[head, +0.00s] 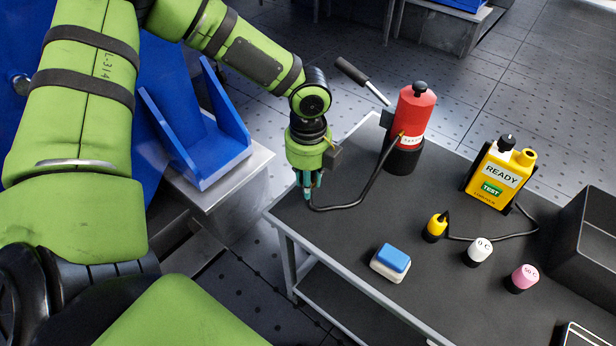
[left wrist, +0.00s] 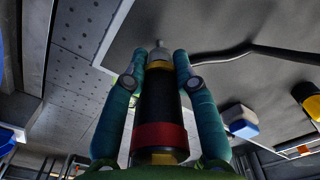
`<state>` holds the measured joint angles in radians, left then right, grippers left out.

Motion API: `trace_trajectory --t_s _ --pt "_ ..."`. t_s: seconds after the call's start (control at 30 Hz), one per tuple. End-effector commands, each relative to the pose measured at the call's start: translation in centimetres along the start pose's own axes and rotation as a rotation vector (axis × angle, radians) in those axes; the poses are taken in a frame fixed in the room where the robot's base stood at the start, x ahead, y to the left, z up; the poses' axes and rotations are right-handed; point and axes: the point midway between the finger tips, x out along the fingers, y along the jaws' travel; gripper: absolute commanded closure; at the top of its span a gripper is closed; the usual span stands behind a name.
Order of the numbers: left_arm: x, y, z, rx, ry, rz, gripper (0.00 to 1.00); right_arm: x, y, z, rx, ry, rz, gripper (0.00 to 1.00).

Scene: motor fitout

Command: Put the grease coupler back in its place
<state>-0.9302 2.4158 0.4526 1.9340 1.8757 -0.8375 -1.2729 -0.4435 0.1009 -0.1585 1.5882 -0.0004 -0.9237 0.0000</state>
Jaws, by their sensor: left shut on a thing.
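My left gripper (head: 308,191) is over the left end of the dark cart top, fingers pointing down. In the left wrist view its two teal fingers are shut on the grease coupler (left wrist: 160,105), a black cylinder with a red band and a pale metal tip. The coupler lies between the fingers, its tip pointing away from the palm. In the head view the fingers mostly hide it. A black hose (head: 366,191) runs from near the fingers to the red grease pump (head: 415,118) behind. I cannot tell whether the tip touches the cart top. My right gripper is not in view.
On the cart top (head: 345,228) stand a blue-and-white block (head: 391,262), a yellow-capped plug (head: 436,227), white (head: 479,250) and pink (head: 523,278) capped pieces, and a yellow tester (head: 499,175). A black bin (head: 590,235) is at right. A blue bracket (head: 205,150) stands left.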

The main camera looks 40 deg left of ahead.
Motion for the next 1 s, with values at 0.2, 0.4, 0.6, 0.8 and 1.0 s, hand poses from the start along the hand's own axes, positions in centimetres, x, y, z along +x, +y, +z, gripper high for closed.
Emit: trace_trajectory --t_s 0.2,0.4,0.6,0.8,1.0 --pt "0.24 -0.04 0.01 0.0 0.0 -0.001 1.0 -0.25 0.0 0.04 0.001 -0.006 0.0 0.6" --pt "0.22 -0.02 0.01 0.0 0.0 -0.001 1.0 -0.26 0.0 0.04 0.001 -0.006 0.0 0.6" --pt "0.22 -0.02 0.0 0.0 0.0 0.0 1.0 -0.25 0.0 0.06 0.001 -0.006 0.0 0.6" --pt "0.14 0.0 -0.01 0.001 0.0 0.0 1.0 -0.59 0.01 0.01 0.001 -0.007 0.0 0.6" --pt "0.23 -0.01 0.0 0.001 0.0 -0.001 1.0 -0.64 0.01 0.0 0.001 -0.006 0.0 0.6"
